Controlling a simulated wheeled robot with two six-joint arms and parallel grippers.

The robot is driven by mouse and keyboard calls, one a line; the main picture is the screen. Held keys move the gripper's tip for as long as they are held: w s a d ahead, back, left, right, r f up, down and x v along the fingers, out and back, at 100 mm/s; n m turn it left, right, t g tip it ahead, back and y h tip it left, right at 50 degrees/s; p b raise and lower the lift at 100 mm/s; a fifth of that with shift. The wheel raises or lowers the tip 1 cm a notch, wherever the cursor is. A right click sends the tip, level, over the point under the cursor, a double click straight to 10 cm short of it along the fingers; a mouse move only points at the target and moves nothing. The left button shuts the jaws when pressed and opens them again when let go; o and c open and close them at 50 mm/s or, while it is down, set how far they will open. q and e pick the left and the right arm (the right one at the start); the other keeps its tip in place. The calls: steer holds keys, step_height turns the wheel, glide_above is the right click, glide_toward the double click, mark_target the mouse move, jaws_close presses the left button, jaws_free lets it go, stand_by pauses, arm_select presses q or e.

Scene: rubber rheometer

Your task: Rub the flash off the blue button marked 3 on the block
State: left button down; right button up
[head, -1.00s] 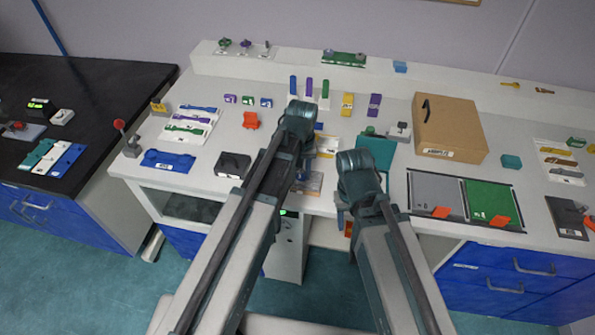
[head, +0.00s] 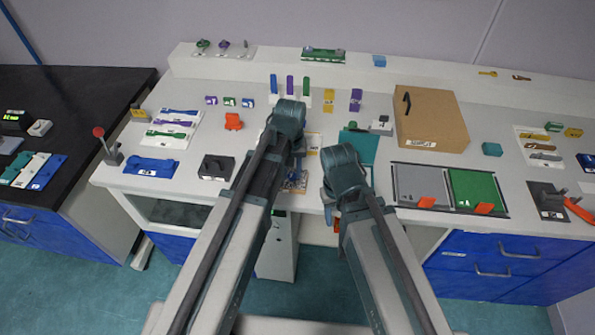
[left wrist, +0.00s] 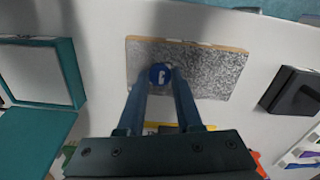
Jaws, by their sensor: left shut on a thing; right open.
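The blue button (left wrist: 159,73) is round, with a white mark that I cannot read surely. In the left wrist view my left gripper (left wrist: 160,84) is shut on it, one finger on each side. The button is over the block (left wrist: 218,72), a grey speckled slab with a tan edge. I cannot tell whether the button touches it. In the head view my left gripper (head: 296,160) is near the table's front middle, and its fingertips are largely hidden by its own arm. My right gripper (head: 335,192) is to its right, near the front edge, open with nothing seen in it.
A teal open box (left wrist: 38,72) and a dark box (left wrist: 292,92) flank the block in the left wrist view. Behind my arms stand several coloured upright pieces (head: 290,84). A cardboard box (head: 432,125) and a grey-and-green tray (head: 418,181) are to the right.

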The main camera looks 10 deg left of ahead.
arm_select(q)
steer(key=shift+a, duration=0.8)
steer(key=shift+a, duration=0.1)
steer(key=shift+w+a+r, duration=0.1)
steer(key=shift+a, duration=1.6)
steer(key=shift+a, duration=0.1)
steer(key=shift+a, duration=1.65)
steer(key=shift+d, duration=0.15)
